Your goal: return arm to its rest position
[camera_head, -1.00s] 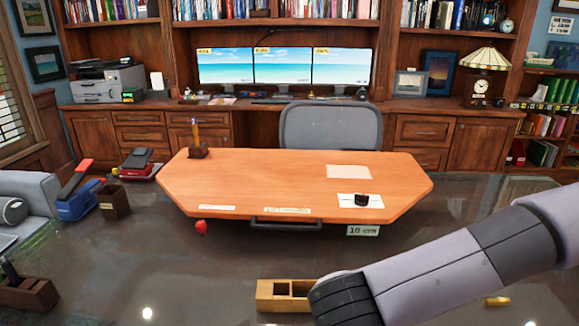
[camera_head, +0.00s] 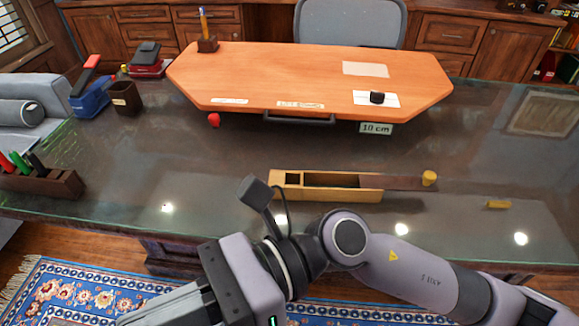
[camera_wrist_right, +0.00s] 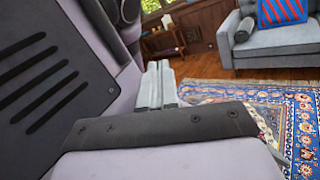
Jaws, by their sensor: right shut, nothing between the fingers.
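My right arm (camera_head: 415,272) comes in from the lower right in the head view and bends at a round joint in front of the glass desk's near edge. Its hand points to the lower left, over the floor and rug. My right gripper (camera_wrist_right: 160,68) shows in the wrist view with its grey fingers together and nothing between them. In the head view its fingers run toward the bottom edge. My left arm and left gripper are not in view.
The glass desk (camera_head: 200,165) bears an orange board (camera_head: 290,75), a long wooden box (camera_head: 330,187), a small yellow piece (camera_head: 498,204) and a pen holder (camera_head: 45,185). A patterned rug (camera_head: 90,290) lies below. A grey sofa (camera_wrist_right: 272,45) stands beyond in the wrist view.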

